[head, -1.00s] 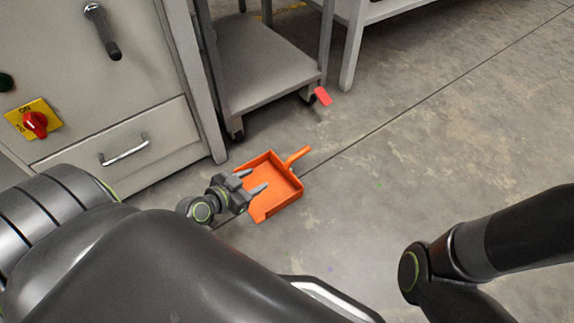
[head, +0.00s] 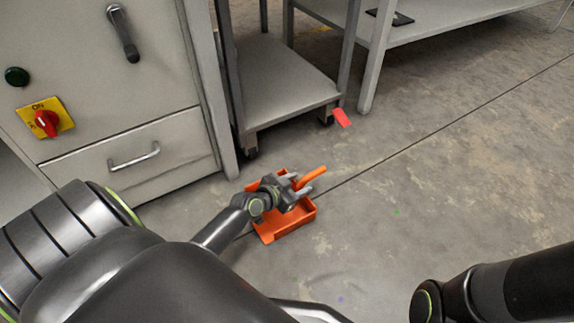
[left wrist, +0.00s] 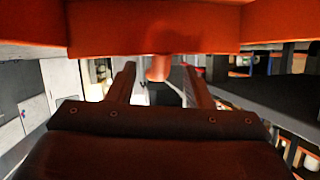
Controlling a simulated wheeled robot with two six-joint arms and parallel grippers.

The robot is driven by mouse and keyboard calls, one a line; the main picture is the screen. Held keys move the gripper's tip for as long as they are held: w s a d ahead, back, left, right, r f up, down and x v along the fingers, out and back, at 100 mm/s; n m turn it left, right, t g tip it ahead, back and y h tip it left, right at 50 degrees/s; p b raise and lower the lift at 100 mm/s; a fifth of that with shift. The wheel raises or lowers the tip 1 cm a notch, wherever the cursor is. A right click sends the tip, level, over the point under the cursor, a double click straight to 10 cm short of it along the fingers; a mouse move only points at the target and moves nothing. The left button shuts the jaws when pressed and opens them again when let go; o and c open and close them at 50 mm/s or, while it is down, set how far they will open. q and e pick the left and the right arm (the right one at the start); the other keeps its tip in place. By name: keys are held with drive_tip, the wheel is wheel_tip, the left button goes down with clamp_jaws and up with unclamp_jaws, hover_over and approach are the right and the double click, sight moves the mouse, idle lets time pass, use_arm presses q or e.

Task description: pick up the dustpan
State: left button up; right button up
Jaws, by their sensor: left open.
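The orange dustpan (head: 291,222) lies on the floor, with its handle (head: 313,176) pointing up and right. My left gripper (head: 299,182) is over the pan's handle end, and its arm and wrist hide part of the pan. Its fingers are apart. In the left wrist view the orange pan (left wrist: 110,28) spans the top. The handle (left wrist: 158,68) shows between the two spread fingers of my left gripper (left wrist: 160,82), and I see no contact. My right gripper is outside the views.
A grey cabinet (head: 185,150) with a drawer and a red switch (head: 46,122) stands at the left. A wheeled cart (head: 285,85) is behind the dustpan, with a red tag (head: 342,117) at its caster. The floor (head: 430,190) to the right is clear.

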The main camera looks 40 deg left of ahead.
sight(301, 183)
use_arm(q)
drive_tip(key=b+x, duration=0.2)
drive_tip(key=x, duration=0.1)
drive_tip(key=shift+w+f, duration=0.3)
drive_tip(key=shift+w, duration=0.05)
drive_tip(key=shift+w+d+f, duration=0.1)
drive_tip(key=shift+w+d, duration=0.05)
drive_tip(key=shift+w, duration=0.3)
drive_tip(key=shift+c, duration=0.3)
clamp_jaws()
